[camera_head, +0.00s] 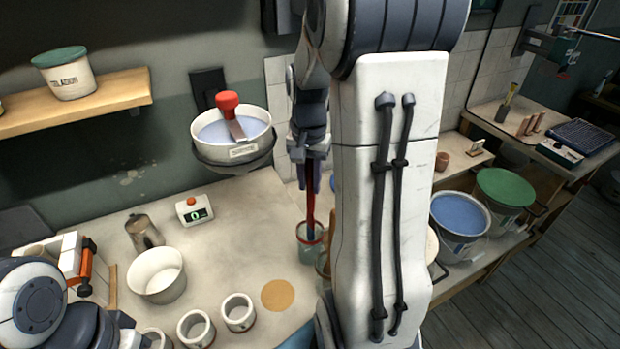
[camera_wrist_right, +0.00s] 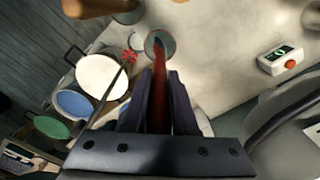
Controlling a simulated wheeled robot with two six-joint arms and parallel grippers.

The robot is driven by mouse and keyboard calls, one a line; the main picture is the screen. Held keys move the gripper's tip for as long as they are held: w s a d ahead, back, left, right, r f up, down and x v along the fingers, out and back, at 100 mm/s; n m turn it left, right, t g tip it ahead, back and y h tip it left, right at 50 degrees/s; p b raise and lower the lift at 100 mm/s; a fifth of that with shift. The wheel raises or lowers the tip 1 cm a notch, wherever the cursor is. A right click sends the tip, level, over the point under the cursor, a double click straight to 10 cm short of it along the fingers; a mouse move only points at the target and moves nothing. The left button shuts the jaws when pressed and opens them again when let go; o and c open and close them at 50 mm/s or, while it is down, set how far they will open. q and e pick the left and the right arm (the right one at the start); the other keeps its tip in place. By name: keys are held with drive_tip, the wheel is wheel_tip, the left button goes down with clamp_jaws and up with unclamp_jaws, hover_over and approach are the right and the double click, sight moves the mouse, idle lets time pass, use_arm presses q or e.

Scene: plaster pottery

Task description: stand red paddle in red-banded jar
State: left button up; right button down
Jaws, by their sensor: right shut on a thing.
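My right gripper (camera_head: 313,180) is shut on the red paddle (camera_head: 311,208), with its fingers pointing down. The paddle hangs close to upright, and its lower end overlaps the mouth of the red-banded jar (camera_head: 311,252). In the right wrist view the paddle (camera_wrist_right: 160,100) runs from between the fingers (camera_wrist_right: 158,82) to the opening of the jar (camera_wrist_right: 149,45). How deep its end is inside I cannot tell. The jar is grey-green with a red rim and stands upright on the table. My left arm shows at the lower left; its gripper does not show.
White cups (camera_head: 196,328), a white bowl (camera_head: 157,275), a metal pitcher (camera_head: 144,232) and a timer (camera_head: 194,210) stand left of the jar. A tan disc (camera_head: 278,295) lies near it. A glaze basin (camera_head: 232,150) hangs on the wall behind. Buckets (camera_head: 459,215) stand at the right.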

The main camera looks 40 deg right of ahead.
drive_tip(key=shift+f, duration=0.25)
drive_tip(key=c, duration=0.6)
unclamp_jaws()
drive_tip(key=shift+r, duration=0.15)
wheel_tip(320, 180, up, 10)
drive_tip(key=shift+a+r+b, duration=0.1)
drive_tip(key=shift+b, duration=0.65)
